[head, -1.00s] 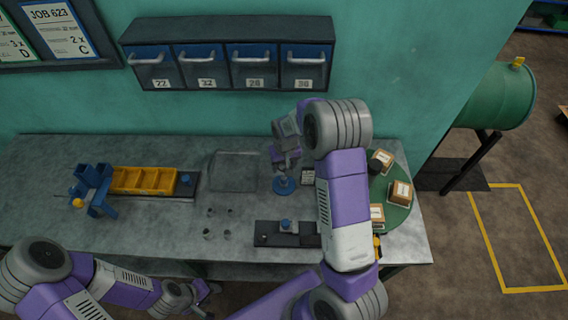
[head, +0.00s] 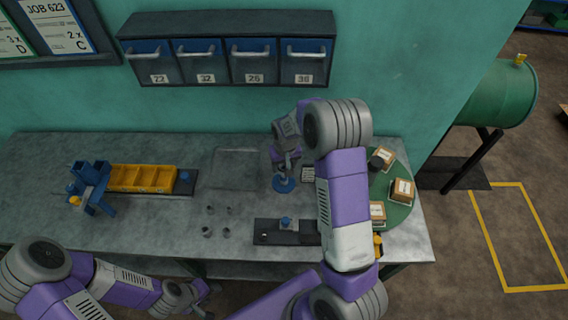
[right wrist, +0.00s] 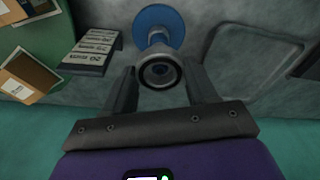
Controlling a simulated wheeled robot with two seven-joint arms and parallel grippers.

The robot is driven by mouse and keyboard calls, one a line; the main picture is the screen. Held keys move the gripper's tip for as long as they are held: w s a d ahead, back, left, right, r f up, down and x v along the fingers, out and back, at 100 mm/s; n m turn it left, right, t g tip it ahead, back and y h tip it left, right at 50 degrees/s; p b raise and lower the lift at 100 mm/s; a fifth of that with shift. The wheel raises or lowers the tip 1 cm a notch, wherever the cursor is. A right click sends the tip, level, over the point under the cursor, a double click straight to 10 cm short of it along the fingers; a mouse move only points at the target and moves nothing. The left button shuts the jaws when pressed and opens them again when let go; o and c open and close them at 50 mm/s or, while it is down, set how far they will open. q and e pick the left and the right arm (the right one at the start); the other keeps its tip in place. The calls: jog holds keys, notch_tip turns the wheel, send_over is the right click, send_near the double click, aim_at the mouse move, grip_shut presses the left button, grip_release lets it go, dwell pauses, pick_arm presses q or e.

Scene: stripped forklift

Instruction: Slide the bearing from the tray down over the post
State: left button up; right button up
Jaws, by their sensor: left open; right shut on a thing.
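The post stands on a round blue base (head: 284,185) on the bench, and the base (right wrist: 172,22) also shows in the right wrist view. My right gripper (head: 285,167) is over it, pointing down. In the right wrist view its fingers (right wrist: 161,82) are shut on the bearing (right wrist: 160,71), a dark ring with a pale rim. The bearing lines up closely with the post; I cannot tell whether it is around the post or just above it. A shallow tray (head: 236,152) lies left of the post. My left gripper (head: 207,291) is open and empty, in front of the bench.
A dark fixture plate (head: 268,239) with a blue piece is in front of the post. Small cylinders (head: 207,232) stand left of it. A green round table (head: 399,216) with boxes is right. Wall drawers (head: 228,50) hang above.

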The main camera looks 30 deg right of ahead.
jog(key=shift+f, duration=0.2)
jog(key=o, duration=0.9)
jog(key=r, duration=0.5)
jog(key=s+r, duration=0.1)
jog(key=r, duration=0.1)
jog(key=shift+a+r, duration=0.1)
jog(key=shift+r, duration=0.2)
